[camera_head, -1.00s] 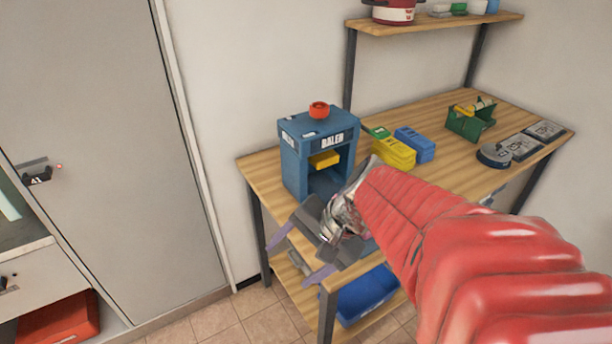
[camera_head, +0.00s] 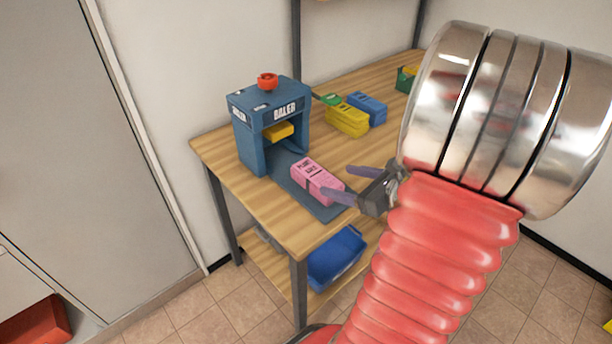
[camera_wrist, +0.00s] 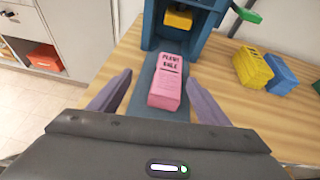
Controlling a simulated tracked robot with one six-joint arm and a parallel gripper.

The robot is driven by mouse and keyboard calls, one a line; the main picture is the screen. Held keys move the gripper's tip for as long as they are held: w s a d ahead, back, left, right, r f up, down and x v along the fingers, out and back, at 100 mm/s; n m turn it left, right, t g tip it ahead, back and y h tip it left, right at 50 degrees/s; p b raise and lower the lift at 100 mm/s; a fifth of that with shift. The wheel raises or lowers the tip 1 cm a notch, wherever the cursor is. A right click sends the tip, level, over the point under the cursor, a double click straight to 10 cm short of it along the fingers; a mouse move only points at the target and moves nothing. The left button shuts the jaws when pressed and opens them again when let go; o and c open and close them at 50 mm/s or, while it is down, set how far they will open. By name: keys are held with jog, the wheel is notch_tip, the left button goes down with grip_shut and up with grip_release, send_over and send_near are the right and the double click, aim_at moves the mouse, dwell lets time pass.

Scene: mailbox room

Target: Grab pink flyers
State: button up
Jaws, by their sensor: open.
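A pink bundle of flyers (camera_head: 318,181) with dark lettering lies on the blue tray of the baler (camera_head: 270,125), in front of the baler's opening. My gripper (camera_head: 345,184) is open and empty, just right of the bundle in the head view. In the wrist view the pink bundle (camera_wrist: 166,82) lies ahead, between the lines of the two spread purple fingers (camera_wrist: 158,96). Whether the fingers reach down beside it is hard to tell.
Yellow (camera_head: 347,120) and blue (camera_head: 369,108) bundles stand right of the baler on the wooden table (camera_head: 230,173). A blue bin (camera_head: 335,258) sits on the lower shelf. A green tape dispenser (camera_head: 405,80) is farther back. Floor space is clear at the front left.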

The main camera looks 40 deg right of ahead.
jog(key=shift+s+d+f+m+h, duration=0.1)
jog(key=shift+s+d+m+h, duration=0.2)
jog(key=shift+d, duration=0.25)
jog(key=shift+s+d+f+m+h, duration=0.1)
jog(key=shift+s+d+m+h, duration=0.1)
jog(key=shift+d+m, duration=0.25)
jog(key=shift+w, duration=0.1)
send_near(308, 167)
jog(key=shift+w+f, duration=0.15)
jog(key=shift+f, duration=0.15)
jog(key=shift+x, duration=2.65)
jog(key=shift+r, duration=0.15)
